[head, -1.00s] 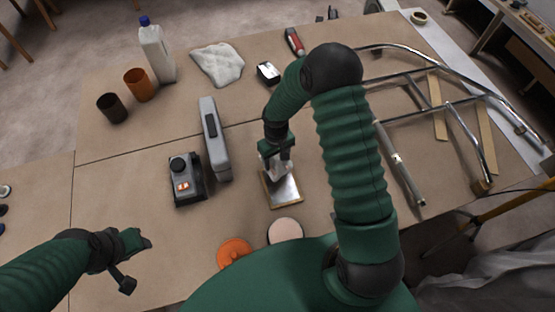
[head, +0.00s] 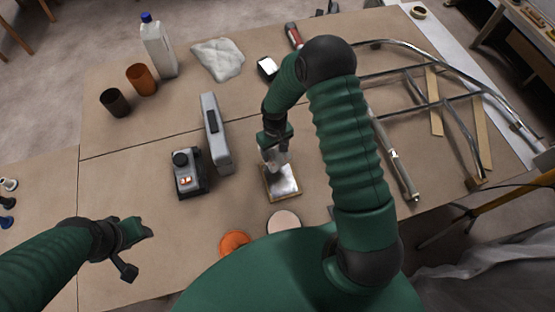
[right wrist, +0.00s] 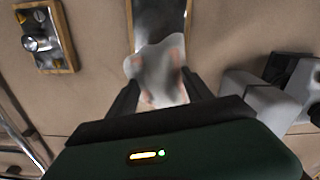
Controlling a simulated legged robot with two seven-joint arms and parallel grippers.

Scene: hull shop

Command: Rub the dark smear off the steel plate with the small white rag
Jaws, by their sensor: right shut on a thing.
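The steel plate (head: 285,187) lies on the bench in a thin wooden frame. It also shows in the right wrist view (right wrist: 163,17). My right gripper (head: 276,158) is shut on the small white rag (right wrist: 157,70), over the plate's far end. The rag bunches between the fingers and covers part of the plate; whether it presses on the steel is unclear. No dark smear can be made out clearly, with reflections on the bare steel and part hidden by rag and gripper. My left gripper (head: 142,231) hangs at the lower left, away from the plate; its fingers are too small to judge.
A grey case (head: 215,135) and a grey device with a black knob (head: 186,175) stand left of the plate. Orange (head: 235,243) and pale (head: 284,222) discs lie nearer me. A wood-framed metal fitting (right wrist: 43,38) is beside the plate. A tube frame (head: 450,110) occupies the right.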

